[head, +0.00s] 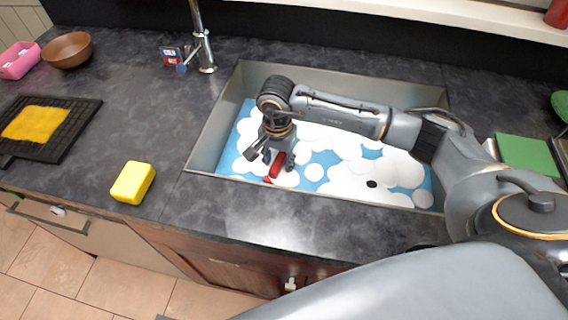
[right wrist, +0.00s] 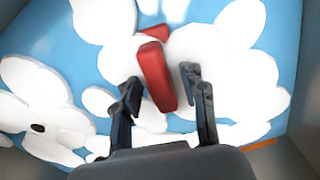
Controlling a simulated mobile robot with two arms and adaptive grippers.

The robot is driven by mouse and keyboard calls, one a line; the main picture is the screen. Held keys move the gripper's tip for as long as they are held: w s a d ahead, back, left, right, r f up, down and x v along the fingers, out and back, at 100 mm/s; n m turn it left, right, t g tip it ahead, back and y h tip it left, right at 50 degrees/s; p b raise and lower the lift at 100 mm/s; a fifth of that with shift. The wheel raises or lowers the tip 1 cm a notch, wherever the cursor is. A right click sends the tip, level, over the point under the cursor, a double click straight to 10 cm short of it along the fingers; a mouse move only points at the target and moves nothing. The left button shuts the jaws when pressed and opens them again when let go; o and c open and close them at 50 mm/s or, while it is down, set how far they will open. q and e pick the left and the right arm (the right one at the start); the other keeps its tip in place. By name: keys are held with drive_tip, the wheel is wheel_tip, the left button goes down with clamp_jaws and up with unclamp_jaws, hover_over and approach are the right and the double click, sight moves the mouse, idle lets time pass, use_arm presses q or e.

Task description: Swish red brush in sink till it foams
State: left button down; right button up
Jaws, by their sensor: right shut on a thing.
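The red brush (head: 276,166) is in the sink (head: 208,143), near its front left part. It also shows in the right wrist view (right wrist: 156,75), where it lies between the two dark fingers. My right gripper (head: 279,161) is shut on the brush and points down into the sink. The sink holds blue water (head: 311,173) with large white foam blobs (head: 345,187) spread over much of it. My right arm covers part of the sink's back and right side. My left gripper is not in view.
A faucet (head: 203,45) stands behind the sink's left corner. A yellow sponge (head: 133,183) lies left of it. A black rack (head: 70,127) with a yellow cloth (head: 37,124), a brown bowl (head: 68,50) and a pink item (head: 19,60) are further left. A green block (head: 526,154) is at right.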

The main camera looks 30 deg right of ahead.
drive_tip(key=shift+s+d, duration=0.6)
drive_tip(key=shift+d, duration=0.2)
drive_tip(key=shift+s+d, duration=0.6)
drive_tip(key=shift+d, duration=0.2)
drive_tip(key=shift+w+a+f+b, duration=0.1)
drive_tip(key=shift+w+a+b, duration=0.85)
drive_tip(key=shift+a, duration=0.2)
drive_tip(key=shift+w+a, duration=0.25)
drive_tip(key=shift+a, duration=0.2)
drive_tip(key=shift+s+d+b, duration=0.25)
drive_tip(key=shift+s+d, duration=0.35)
drive_tip(key=shift+d, duration=0.2)
drive_tip(key=shift+s+d+b, duration=0.2)
drive_tip(key=shift+s+d, duration=0.4)
drive_tip(key=shift+d, duration=0.2)
wheel_tip(320, 180, up, 26)
drive_tip(key=p, duration=1.3)
